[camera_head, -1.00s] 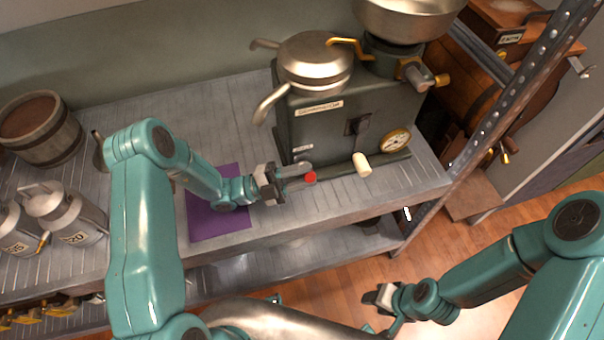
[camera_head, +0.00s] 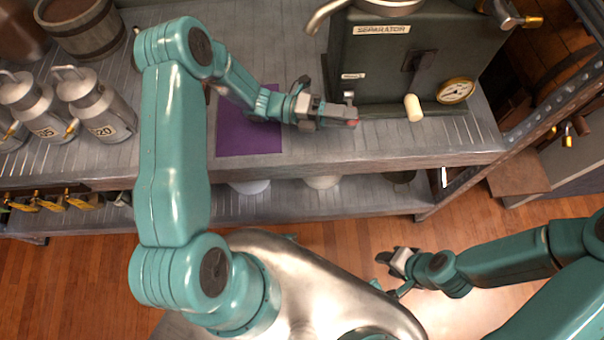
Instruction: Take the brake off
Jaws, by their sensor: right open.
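The separator (camera_head: 395,60) is a dark green machine on the grey shelf. A small red knob (camera_head: 353,123) shows at its lower left front, by the base; I cannot tell for sure that it is the brake. My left gripper (camera_head: 338,117) reaches in from the left with its fingers at the red knob, partly covering it. I cannot tell whether the fingers are closed around it. A dark crank lever with a cream handle (camera_head: 413,107) hangs on the front face. My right gripper (camera_head: 385,271) is open and empty, low over the floor, away from the shelf.
A round gauge (camera_head: 456,90) sits right of the cream handle. A purple mat (camera_head: 249,142) lies on the shelf under my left arm. Milk cans (camera_head: 95,105) and a wooden barrel (camera_head: 82,25) stand at the left. A metal rack post (camera_head: 560,100) rises at the right.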

